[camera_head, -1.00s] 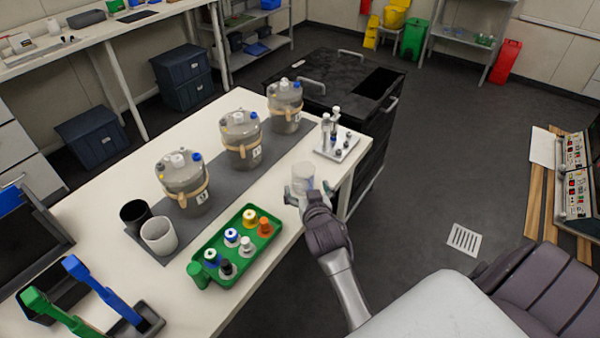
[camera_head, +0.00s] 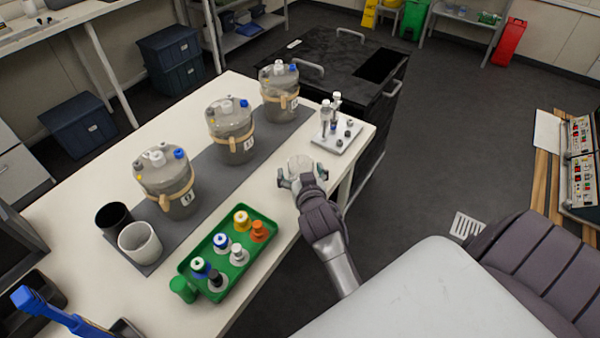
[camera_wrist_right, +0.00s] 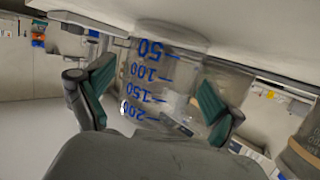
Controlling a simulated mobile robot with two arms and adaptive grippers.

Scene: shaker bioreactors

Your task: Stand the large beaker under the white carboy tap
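A clear beaker (camera_head: 301,166) stands near the right edge of the white bench. In the right wrist view the beaker (camera_wrist_right: 160,80) appears upside down, with blue marks from 50 to 200. My right gripper (camera_head: 303,181) is at the beaker, with a finger on either side. In the right wrist view the gripper's (camera_wrist_right: 160,92) green pads are spread. A gap shows between the left pad and the glass; contact at the right pad is unclear. I cannot make out a white carboy or its tap. My left gripper is not in view.
Three grey lidded vessels (camera_head: 231,133) stand on a dark mat. A green tray (camera_head: 228,278) of several capped bottles lies left of my right gripper. A small tube rack (camera_head: 338,137) stands behind the beaker. Black and white cups (camera_head: 140,243) stand at the left.

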